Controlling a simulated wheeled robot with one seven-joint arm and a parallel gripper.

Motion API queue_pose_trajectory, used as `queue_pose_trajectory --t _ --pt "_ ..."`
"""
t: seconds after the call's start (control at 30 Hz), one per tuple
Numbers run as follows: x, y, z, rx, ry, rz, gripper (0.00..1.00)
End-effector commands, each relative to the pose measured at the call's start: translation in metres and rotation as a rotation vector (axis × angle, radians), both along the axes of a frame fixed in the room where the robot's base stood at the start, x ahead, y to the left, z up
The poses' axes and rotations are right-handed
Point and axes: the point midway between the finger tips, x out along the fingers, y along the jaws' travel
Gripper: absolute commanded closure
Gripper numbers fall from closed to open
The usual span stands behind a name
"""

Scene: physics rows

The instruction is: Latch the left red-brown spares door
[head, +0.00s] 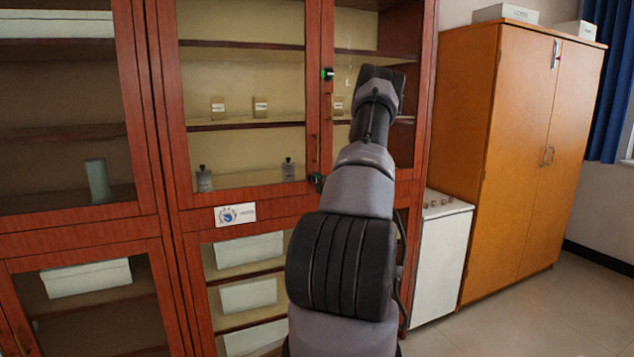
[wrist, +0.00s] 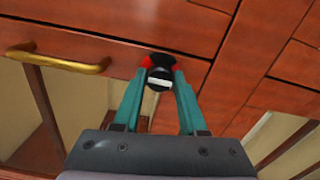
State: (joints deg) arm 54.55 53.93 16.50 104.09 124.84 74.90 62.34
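A red-brown cabinet with glass-paned doors fills the left and middle of the head view. Its tall upper middle door (head: 312,95) looks closed, with a black latch (head: 327,74) showing green beside its upper right edge. In the wrist view, a round black latch knob (wrist: 160,78) with a white bar and a red patch behind sits on red-brown wood. My gripper's teal fingers (wrist: 161,84) stand on either side of this knob, tips at its edges. Whether they press on it I cannot tell.
A brass handle (wrist: 58,60) lies left of the knob in the wrist view. A white low unit (head: 440,262) and an orange wooden cupboard (head: 520,150) stand to the right. Small bottles and boxes stand behind the glass. Open floor (head: 555,310) lies at the lower right.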

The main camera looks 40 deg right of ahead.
Motion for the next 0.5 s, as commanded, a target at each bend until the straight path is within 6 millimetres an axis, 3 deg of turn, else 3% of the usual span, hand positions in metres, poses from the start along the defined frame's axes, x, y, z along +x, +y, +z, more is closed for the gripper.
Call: queue_pose_trajectory --t 0.03,0.07,0.37,0.5 --pt "-0.0004 -0.0002 -0.0011 0.001 0.002 0.0 0.4" --pt "-0.0004 -0.0001 -0.001 0.001 0.002 0.0 0.29" --pt "-0.0004 0.0 -0.0002 0.0 0.0 0.0 0.29" --pt "-0.0094 0.002 -0.0001 0.0 0.001 0.0 0.29"
